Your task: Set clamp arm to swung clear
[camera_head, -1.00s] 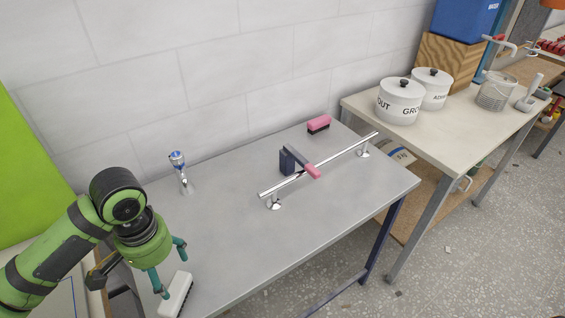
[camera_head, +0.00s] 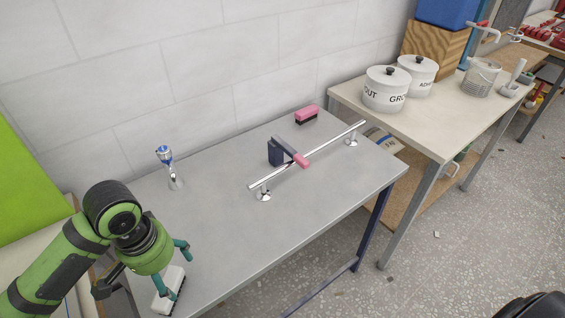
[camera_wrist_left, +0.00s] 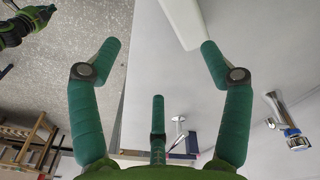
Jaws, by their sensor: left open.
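The clamp has a dark blue block (camera_head: 275,152) on the grey bench, behind the chrome rail. Its clamp arm (camera_head: 290,151) reaches from the block across the rail and ends in a pink tip (camera_head: 301,161). My left gripper (camera_head: 179,270) is at the bench's near left, well away from the clamp, with its fingers apart and empty. Its spread fingers (camera_wrist_left: 160,46) also show in the left wrist view. A white block-like brush (camera_head: 168,290) lies below the fingers; contact is unclear. A green and dark arm part appears top left in the wrist view; its gripper's state is unclear.
The chrome rail (camera_head: 323,148) stands on short posts. A pink-topped brush (camera_head: 306,115) lies behind it. A chrome tap (camera_head: 169,167) stands at the back left. White pots (camera_head: 386,88) stand on the table to the right.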

